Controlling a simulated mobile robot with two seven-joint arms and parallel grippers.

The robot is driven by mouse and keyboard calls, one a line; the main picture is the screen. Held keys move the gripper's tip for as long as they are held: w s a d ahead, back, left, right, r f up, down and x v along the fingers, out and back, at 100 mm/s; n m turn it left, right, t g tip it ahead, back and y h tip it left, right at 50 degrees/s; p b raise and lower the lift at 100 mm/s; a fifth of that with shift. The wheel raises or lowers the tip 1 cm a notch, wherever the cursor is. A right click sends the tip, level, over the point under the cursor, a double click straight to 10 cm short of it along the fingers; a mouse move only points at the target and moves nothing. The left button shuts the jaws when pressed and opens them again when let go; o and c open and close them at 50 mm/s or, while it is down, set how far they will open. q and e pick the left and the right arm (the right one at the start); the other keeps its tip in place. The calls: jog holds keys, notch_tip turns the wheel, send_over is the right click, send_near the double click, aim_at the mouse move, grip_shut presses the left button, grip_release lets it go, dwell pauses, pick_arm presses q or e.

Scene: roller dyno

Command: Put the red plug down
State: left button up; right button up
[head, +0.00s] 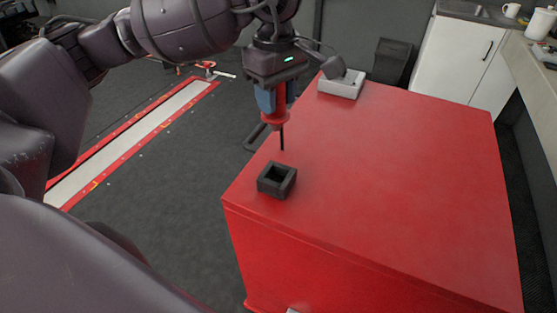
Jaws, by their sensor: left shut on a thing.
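My left gripper (273,100) points down over the left edge of the red cabinet (400,160). It is shut on the red plug (276,119), which hangs upright with a thin dark pin pointing down. The pin's tip looks to be above the cabinet top, behind the black square block (277,180) with an open hollow, which sits near the front left corner. The upper part of the plug is partly hidden by the fingers. My right gripper is not in view.
A light grey box (340,86) with a dark piece on it stands at the cabinet's back left corner. The rest of the red top is clear. A dark bin (391,61) and a white cupboard (463,60) stand behind. A red-edged floor strip (130,140) lies left.

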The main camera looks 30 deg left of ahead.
pick_arm(q)
notch_tip(320, 180, down, 15)
jog(key=shift+r, duration=0.1)
jog(key=shift+f, duration=0.3)
jog(key=shift+f+b, duration=0.2)
jog(key=shift+b, duration=0.15)
jog(key=shift+f, duration=0.1)
jog(key=o, duration=0.8)
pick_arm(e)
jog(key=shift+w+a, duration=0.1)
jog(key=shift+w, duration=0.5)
